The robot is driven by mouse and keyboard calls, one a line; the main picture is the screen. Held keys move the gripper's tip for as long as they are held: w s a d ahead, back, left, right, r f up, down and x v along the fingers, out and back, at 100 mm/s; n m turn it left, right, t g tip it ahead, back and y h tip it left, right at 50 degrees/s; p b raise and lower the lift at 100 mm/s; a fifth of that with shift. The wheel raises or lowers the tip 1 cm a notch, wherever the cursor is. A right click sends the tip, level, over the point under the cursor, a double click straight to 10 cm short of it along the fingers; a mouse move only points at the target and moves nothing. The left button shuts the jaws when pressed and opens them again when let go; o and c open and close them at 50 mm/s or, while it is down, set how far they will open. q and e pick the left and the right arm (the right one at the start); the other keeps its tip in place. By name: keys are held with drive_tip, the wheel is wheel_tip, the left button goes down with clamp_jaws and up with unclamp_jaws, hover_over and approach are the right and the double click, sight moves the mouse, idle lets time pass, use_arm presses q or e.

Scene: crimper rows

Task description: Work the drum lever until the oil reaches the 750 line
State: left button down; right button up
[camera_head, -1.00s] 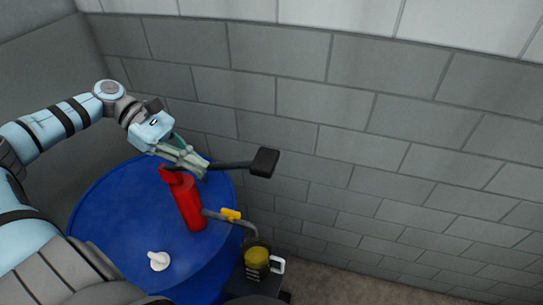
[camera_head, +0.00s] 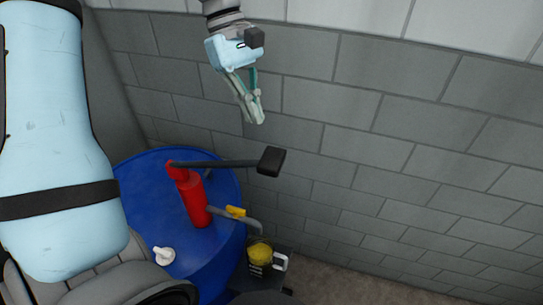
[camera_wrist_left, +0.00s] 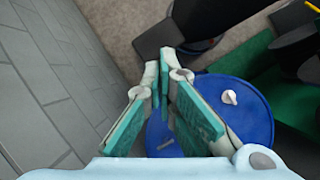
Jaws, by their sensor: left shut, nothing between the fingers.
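A red pump (camera_head: 195,200) stands on the blue drum (camera_head: 140,185). Its dark lever (camera_head: 225,163) points right, roughly level, ending in a black block grip (camera_head: 270,161). My left gripper (camera_head: 258,118) is shut and empty, above the lever in the picture and apart from it; its fingers also show in the left wrist view (camera_wrist_left: 170,60). A spout with a yellow piece (camera_head: 235,211) leads from the pump towards a jug (camera_head: 260,255) with a white handle. Yellow oil shows in the jug; its lines are too small to read. My right gripper is not in view.
A white cap (camera_head: 163,256) sits on the drum top, also in the left wrist view (camera_wrist_left: 229,97). The jug stands on a dark stand (camera_head: 268,277) beside the drum. A grey block wall (camera_head: 400,150) rises behind. The space right of the grip is free.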

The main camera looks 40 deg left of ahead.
sight(272, 157)
use_arm(q)
drive_tip(key=x, duration=0.3)
drive_tip(key=d+x, duration=0.1)
drive_tip(key=x, duration=0.1)
drive_tip(key=shift+w+d+f+b, duration=0.15)
drive_tip(key=shift+w+b, duration=0.1)
drive_tip(key=shift+b, duration=0.15)
drive_tip(key=shift+s+f+b, duration=0.2)
drive_tip(key=shift+f+b, duration=0.1)
drive_tip(key=shift+f, duration=0.25)
drive_tip(key=shift+d, duration=0.1)
